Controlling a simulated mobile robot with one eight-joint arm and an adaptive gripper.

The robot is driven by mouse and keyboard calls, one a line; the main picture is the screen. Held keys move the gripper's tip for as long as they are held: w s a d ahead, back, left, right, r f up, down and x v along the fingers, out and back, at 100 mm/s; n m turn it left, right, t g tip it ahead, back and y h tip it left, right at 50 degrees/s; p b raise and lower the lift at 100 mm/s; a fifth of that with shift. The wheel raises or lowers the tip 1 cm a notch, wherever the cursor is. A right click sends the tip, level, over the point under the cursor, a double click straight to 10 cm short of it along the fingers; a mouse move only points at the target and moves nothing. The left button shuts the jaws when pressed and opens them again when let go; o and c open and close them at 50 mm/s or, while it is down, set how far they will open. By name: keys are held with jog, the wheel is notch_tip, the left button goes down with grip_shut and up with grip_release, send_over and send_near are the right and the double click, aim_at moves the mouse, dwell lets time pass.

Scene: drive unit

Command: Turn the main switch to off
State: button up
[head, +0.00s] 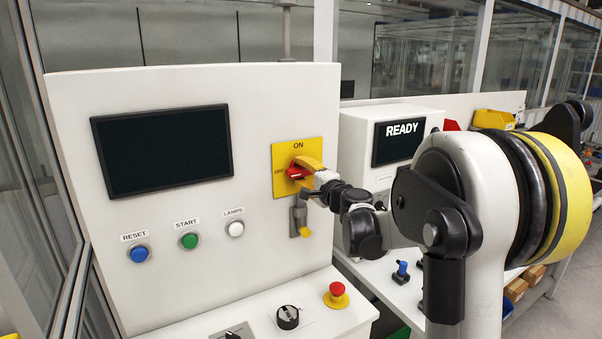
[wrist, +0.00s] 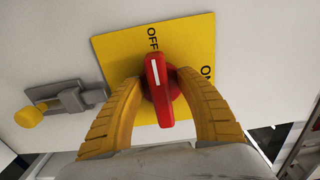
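The main switch is a red handle (head: 294,172) on a yellow plate (head: 283,150) on the white cabinet, with ON at the top and OFF at the left. In the wrist view the red handle (wrist: 156,80) has a white mark that points at the word OFF on the yellow plate (wrist: 118,50). My gripper (wrist: 160,80) has one yellow finger on each side of the handle, with visible gaps between handle and fingertips. In the head view my gripper (head: 306,172) is at the switch and partly hides it.
A grey latch with a yellow knob (head: 304,232) sits just below the plate, also in the wrist view (wrist: 28,117). Left are a dark screen (head: 162,150) and blue, green and white buttons. Below is a red emergency stop (head: 337,290). A READY display (head: 398,141) stands at right.

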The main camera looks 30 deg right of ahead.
jog(key=shift+s, duration=0.1)
jog(key=s, duration=1.2)
jog(key=shift+d, duration=0.15)
